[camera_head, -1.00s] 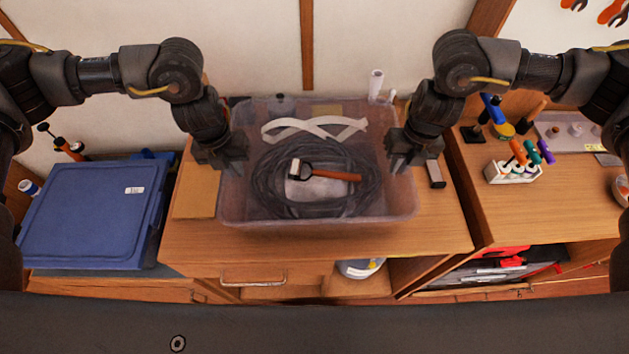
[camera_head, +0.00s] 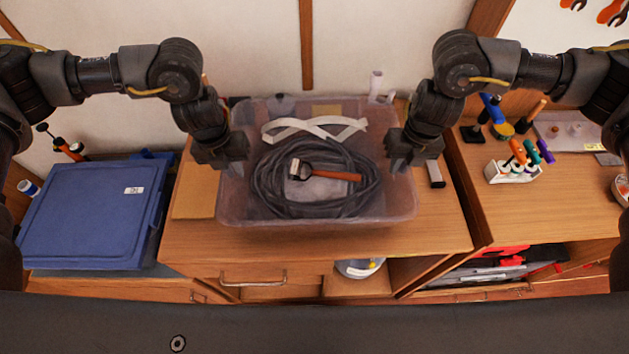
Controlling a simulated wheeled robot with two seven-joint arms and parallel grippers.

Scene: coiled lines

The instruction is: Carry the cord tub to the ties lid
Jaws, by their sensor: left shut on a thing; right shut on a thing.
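The cord tub (camera_head: 316,231) is a clear plastic bin over the wooden bench in the middle. It holds a coiled dark cord (camera_head: 268,178), a white strap (camera_head: 290,126) and a hammer-like tool (camera_head: 330,174) with an orange-brown handle. My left gripper (camera_head: 232,152) is shut on the tub's left rim. My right gripper (camera_head: 402,158) is shut on its right rim. I cannot tell if the tub's base touches the bench. The ties lid, seemingly the blue lid (camera_head: 90,210) with a small white label, tops a blue box at the left.
A tan board (camera_head: 195,190) lies on the bench left of the tub. A dark block (camera_head: 434,174) lies close to its right. A rack of colored-handled tools (camera_head: 512,172) stands on the right bench. A screwdriver-like tool (camera_head: 66,148) and a small jar (camera_head: 29,188) are near the blue lid.

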